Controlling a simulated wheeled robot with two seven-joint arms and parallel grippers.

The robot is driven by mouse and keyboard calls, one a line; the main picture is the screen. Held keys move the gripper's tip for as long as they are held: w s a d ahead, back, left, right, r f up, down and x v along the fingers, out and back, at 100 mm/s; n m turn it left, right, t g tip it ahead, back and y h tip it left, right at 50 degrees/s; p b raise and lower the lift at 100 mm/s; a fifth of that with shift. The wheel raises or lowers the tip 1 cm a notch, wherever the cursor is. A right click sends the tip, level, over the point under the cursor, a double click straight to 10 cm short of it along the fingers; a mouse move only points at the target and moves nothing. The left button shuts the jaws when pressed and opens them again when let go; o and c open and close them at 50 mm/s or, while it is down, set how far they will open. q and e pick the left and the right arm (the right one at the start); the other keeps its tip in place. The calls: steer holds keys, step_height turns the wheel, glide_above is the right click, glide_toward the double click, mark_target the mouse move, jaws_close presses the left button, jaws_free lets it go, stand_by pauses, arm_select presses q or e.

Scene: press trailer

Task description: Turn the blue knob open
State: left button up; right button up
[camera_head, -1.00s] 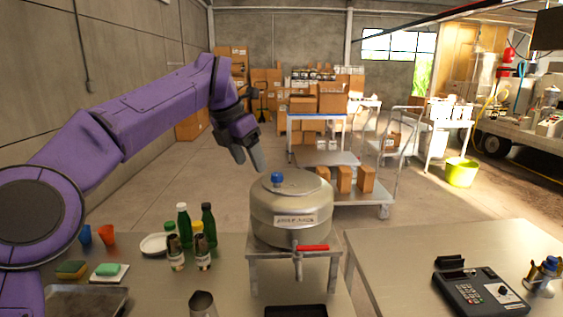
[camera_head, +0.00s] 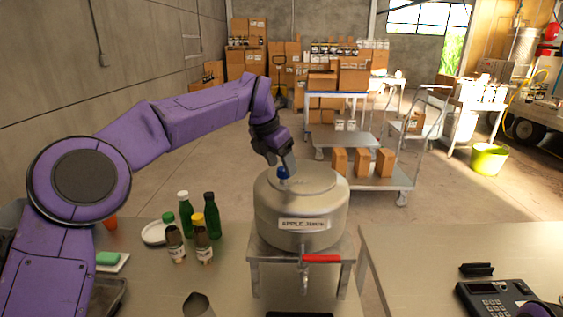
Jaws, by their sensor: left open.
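The blue knob (camera_head: 282,173) sits on the lid of a round metal pot (camera_head: 322,205) labelled as apple juice. The pot stands on a metal stand on the table and has a tap with a red handle (camera_head: 321,258) at its front. My left gripper (camera_head: 284,163) points down at the knob from above, its fingers at or just over the knob's top. The fingers are open, and part of the knob is hidden by them. I cannot tell whether they touch it. My right gripper is not in view.
Green bottles (camera_head: 211,215), small jars, a white plate (camera_head: 156,232) and a green sponge (camera_head: 108,258) stand left of the pot. A card terminal (camera_head: 492,298) lies on the right table (camera_head: 420,250). A trolley with boxes (camera_head: 361,162) stands behind on the floor.

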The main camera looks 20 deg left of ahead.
arm_select(q)
steer(key=shift+w+d+f, duration=0.15)
steer(key=shift+w+f, duration=0.8)
steer(key=shift+w, duration=0.05)
steer(key=shift+s+r, duration=0.15)
steer(key=shift+s, duration=0.1)
steer(key=shift+s+r, duration=0.15)
steer(key=shift+s, duration=0.15)
steer(key=c, duration=0.3)
steer(key=shift+s, duration=0.1)
steer(key=c, duration=0.6)
steer(key=shift+c, duration=0.6)
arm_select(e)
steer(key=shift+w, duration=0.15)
